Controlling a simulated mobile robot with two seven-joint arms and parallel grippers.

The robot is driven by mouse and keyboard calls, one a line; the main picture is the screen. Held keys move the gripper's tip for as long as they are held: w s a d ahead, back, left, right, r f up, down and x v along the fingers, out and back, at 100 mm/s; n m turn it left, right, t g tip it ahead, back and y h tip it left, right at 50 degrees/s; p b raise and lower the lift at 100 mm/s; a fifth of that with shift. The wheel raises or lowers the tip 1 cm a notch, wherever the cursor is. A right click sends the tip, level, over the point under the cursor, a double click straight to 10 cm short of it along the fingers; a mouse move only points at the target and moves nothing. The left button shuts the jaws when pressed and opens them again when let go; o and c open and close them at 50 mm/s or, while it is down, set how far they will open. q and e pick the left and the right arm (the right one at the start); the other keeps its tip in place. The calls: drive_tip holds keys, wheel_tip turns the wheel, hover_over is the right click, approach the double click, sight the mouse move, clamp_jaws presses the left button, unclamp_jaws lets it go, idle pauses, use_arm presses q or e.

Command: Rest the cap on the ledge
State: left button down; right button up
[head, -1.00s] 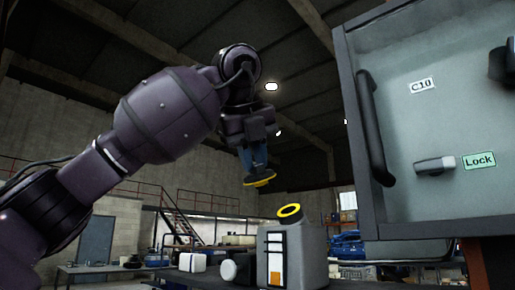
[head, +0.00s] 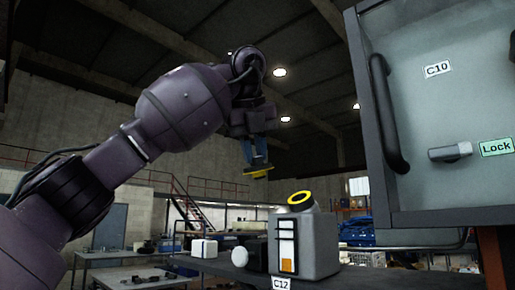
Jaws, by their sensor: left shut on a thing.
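My left gripper (head: 256,154) points down with blue fingers and is shut on a yellow cap (head: 257,172). The cap hangs in the air, roughly level, above and left of a grey canister (head: 318,246). The canister stands upright with a yellow ring (head: 300,201) around its open-looking neck. The dark ledge (head: 228,270) under the canister carries a C12 label (head: 281,284). The cap is well clear of both canister and ledge. My right gripper is not in view.
A grey cabinet (head: 430,110) marked C10 fills the right, with a long black handle (head: 388,112) and a Lock latch (head: 450,152). White containers (head: 204,248) stand left of the canister. A table (head: 135,256) and stairs lie further back.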

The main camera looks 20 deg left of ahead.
use_arm(q)
drive_tip(key=shift+w+a+f, duration=0.1)
idle(0.3)
drive_tip(key=w+a+f+g, duration=0.1)
drive_tip(key=w+a+f, duration=0.2)
drive_tip(key=f, duration=0.2)
drive_tip(key=shift+w+a+f+g, duration=0.15)
drive_tip(key=shift+w+f+g, duration=0.05)
drive_tip(key=shift+f+g, duration=0.1)
idle(0.4)
drive_tip(key=w+a+f+g+y, duration=0.1)
drive_tip(key=w+a+f, duration=0.2)
drive_tip(key=f, duration=0.2)
drive_tip(key=shift+w+a+f+m+g, duration=0.15)
drive_tip(key=shift+w+f+m+g, duration=0.15)
drive_tip(key=shift+f+g, duration=0.1)
idle(0.3)
drive_tip(key=shift+s+f, duration=0.1)
drive_tip(key=shift+f, duration=0.15)
idle(0.4)
drive_tip(key=shift+f+b, duration=1.9)
drive_tip(key=shift+f, duration=0.4)
drive_tip(key=c, duration=1)
unclamp_jaws()
